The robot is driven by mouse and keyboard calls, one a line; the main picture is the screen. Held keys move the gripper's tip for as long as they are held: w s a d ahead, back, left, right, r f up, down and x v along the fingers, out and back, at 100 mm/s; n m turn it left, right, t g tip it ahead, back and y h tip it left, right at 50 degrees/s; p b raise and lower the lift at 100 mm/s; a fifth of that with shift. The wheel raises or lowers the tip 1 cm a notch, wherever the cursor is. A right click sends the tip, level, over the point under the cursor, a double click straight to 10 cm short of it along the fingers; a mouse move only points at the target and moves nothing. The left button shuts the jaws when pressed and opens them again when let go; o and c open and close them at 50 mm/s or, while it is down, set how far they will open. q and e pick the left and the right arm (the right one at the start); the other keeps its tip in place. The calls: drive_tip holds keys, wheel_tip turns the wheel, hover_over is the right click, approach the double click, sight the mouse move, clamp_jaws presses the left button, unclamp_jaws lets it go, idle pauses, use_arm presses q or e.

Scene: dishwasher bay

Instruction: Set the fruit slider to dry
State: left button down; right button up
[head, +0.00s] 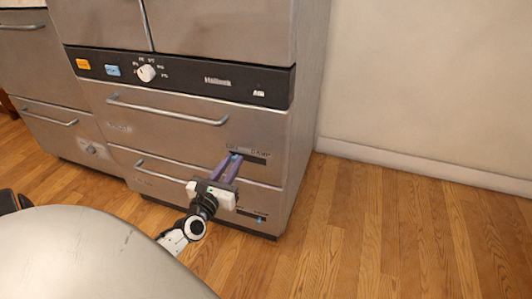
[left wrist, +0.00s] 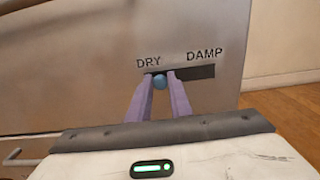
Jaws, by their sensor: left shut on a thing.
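The fruit slider (left wrist: 160,83) is a small blue knob in a dark slot on the upper drawer front. In the left wrist view it sits at the slot's left end, under the word DRY; DAMP is printed over the right end of the slot (left wrist: 198,72). My left gripper (left wrist: 161,82) has its two purple fingers on either side of the knob, shut on it. In the head view my left gripper (head: 234,160) reaches the slot, and the fingers mostly hide the knob. My right gripper is not in view.
A lower drawer has another slot with a blue knob (head: 260,219). Drawer handles (head: 168,110) stick out above and left. A black panel with a white dial (head: 147,73) is higher up. The wooden floor (head: 400,235) at right is clear.

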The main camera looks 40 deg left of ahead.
use_arm(q)
drive_tip(key=shift+s+a+f, duration=0.1)
drive_tip(key=shift+s+a, duration=0.05)
drive_tip(key=shift+a, duration=0.25)
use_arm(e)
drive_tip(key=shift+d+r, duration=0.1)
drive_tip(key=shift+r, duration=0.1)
use_arm(q)
drive_tip(key=shift+s, duration=0.1)
drive_tip(key=c, duration=1.6)
unclamp_jaws()
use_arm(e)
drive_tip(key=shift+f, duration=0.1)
